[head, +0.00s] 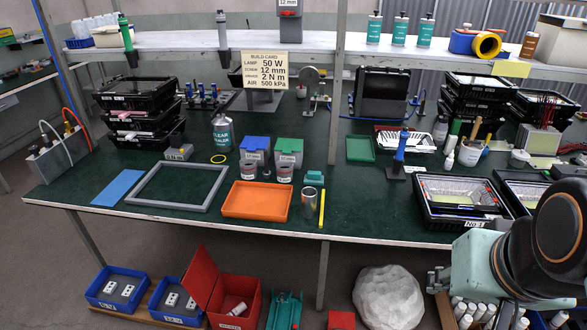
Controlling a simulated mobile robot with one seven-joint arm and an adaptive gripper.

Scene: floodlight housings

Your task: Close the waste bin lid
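A red bin (237,306) stands on the floor below the bench front, left of centre, and appears to be the waste bin. Its red lid (202,277) is open, tilted up and leaning to the left. A pale cylindrical item (237,309) shows inside the bin. My arm is at the lower right, in front of the bench. A small dark part at the left of my pale green link looks like my gripper (437,279), mostly hidden. It is well to the right of the bin and apart from it; its fingers cannot be made out.
Blue bins (122,304) stand close left of the red bin. A green item (285,310) stands on its right, then a red box (341,320) and a white bag (388,297). A bench leg (323,274) and the bench edge lie between my arm and the bin.

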